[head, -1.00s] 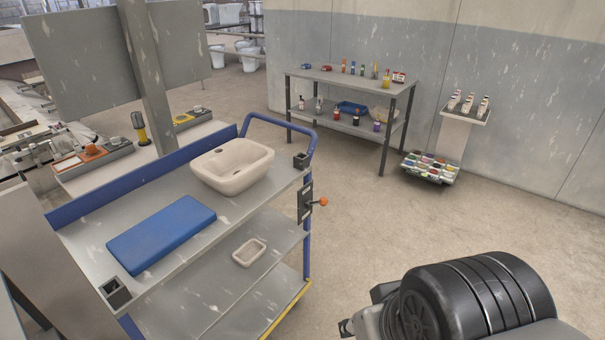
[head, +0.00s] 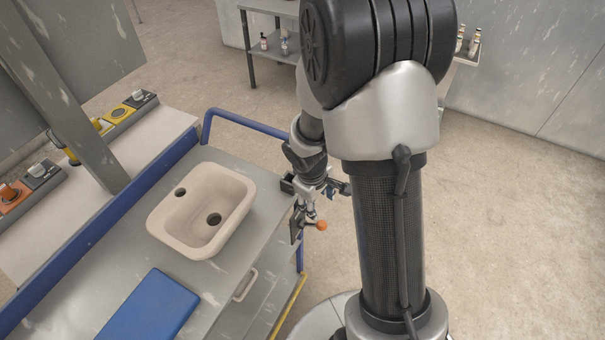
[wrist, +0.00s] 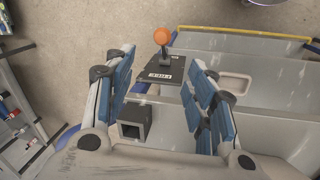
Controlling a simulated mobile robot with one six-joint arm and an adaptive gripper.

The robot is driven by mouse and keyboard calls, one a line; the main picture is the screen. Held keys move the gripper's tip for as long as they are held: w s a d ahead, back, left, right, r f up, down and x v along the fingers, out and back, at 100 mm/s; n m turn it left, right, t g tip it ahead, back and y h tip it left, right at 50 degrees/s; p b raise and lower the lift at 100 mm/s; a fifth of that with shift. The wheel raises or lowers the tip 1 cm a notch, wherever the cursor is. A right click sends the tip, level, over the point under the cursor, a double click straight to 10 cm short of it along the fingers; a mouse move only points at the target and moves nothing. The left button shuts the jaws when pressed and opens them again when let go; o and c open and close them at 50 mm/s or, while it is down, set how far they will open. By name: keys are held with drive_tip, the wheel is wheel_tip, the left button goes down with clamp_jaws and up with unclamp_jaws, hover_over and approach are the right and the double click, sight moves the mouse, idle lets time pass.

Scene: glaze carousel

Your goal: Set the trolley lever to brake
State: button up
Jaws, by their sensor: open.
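The trolley (head: 110,255) has a grey top, blue edge and blue handle rail. Its lever (head: 321,225) with an orange knob sticks out from a dark plate on the side of the trolley. In the wrist view the knob (wrist: 161,36) shows beyond the dark plate (wrist: 163,70), which bears a white label, too small to read surely. My gripper (head: 310,203) is open and close to the lever in the head view. In the wrist view the lever appears in the gap between the fingers of my gripper (wrist: 162,68), apart from both. Contact is not visible.
A beige basin (head: 235,190) and a blue slab (head: 150,308) lie on the trolley top. A square dark socket (wrist: 133,130) stands at its corner near my fingers. A shelf rack (head: 262,70) stands behind. The floor to the right is clear.

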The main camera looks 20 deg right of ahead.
sight(321, 223)
drive_tip(key=b+x, duration=0.9)
drive_tip(key=x, duration=1)
drive_tip(key=shift+s+a, duration=0.1)
drive_tip(key=shift+s, duration=0.05)
clamp_jaws()
